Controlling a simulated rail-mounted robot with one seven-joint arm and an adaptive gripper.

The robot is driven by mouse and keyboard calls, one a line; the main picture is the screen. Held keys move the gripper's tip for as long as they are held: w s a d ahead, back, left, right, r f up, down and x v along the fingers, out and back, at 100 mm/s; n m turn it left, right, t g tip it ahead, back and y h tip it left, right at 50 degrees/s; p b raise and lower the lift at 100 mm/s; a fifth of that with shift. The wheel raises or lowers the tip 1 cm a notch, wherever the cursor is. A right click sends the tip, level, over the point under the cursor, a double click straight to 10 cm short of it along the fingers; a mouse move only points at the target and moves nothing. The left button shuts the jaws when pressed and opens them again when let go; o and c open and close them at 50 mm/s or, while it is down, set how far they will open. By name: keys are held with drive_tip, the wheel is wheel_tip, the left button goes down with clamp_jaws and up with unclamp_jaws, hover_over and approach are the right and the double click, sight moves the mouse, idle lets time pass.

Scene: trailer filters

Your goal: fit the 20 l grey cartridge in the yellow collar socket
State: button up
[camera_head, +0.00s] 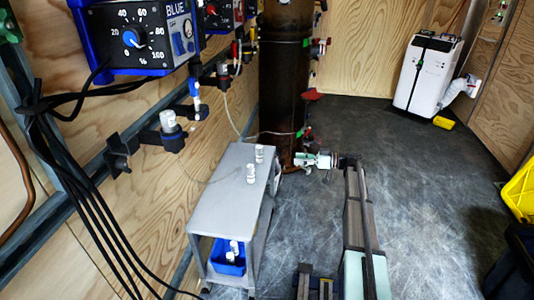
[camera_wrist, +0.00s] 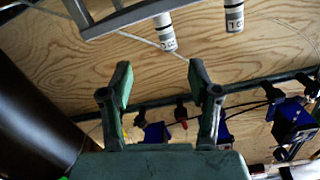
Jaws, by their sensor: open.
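Two small white cartridges, one nearer (camera_head: 250,173) and one farther (camera_head: 259,153), stand on the grey cart. Two cartridges with dark-marked labels also show at the top of the wrist view, one lower (camera_wrist: 165,32) and one at the right (camera_wrist: 234,15). I cannot tell which is the 20 l grey one. My gripper (camera_wrist: 158,75) is open, with nothing between its fingers. In the head view it is beside the cart's far end, right of the cartridges. I cannot make out the yellow collar socket clearly among the small wall fittings.
The grey cart (camera_head: 222,205) stands along the plywood wall, with a blue bin (camera_head: 221,262) of white cartridges below. A wall bracket holds another white cartridge (camera_head: 168,121). A dark upright cylinder (camera_head: 285,85) stands behind my gripper. Black cables hang at left.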

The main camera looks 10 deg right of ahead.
drive_tip(key=r+n, duration=0.1)
drive_tip(key=n, duration=0.1)
drive_tip(key=n+b, duration=0.1)
drive_tip(key=b, duration=0.3)
approach(259, 153)
drive_tip(key=shift+y, duration=0.4)
drive_tip(key=w+a, duration=0.1)
drive_tip(key=a, duration=0.1)
drive_tip(key=w+a+f, duration=0.1)
drive_tip(key=w+a, duration=0.1)
drive_tip(key=shift+w+a+f, duration=0.1)
drive_tip(key=shift+f, duration=0.05)
drive_tip(key=shift+w+a+f+b, duration=0.25)
drive_tip(key=shift+a+b, duration=0.25)
drive_tip(key=b+x, duration=0.1)
drive_tip(key=x, duration=0.2)
drive_tip(key=shift+w+a+f+b, duration=0.1)
drive_tip(key=shift+w+f+b, duration=0.1)
drive_tip(key=shift+b, duration=0.15)
drive_tip(key=shift+w+a+r, duration=0.1)
drive_tip(key=shift+a+r, duration=0.1)
drive_tip(key=shift+a, duration=0.15)
clamp_jaws()
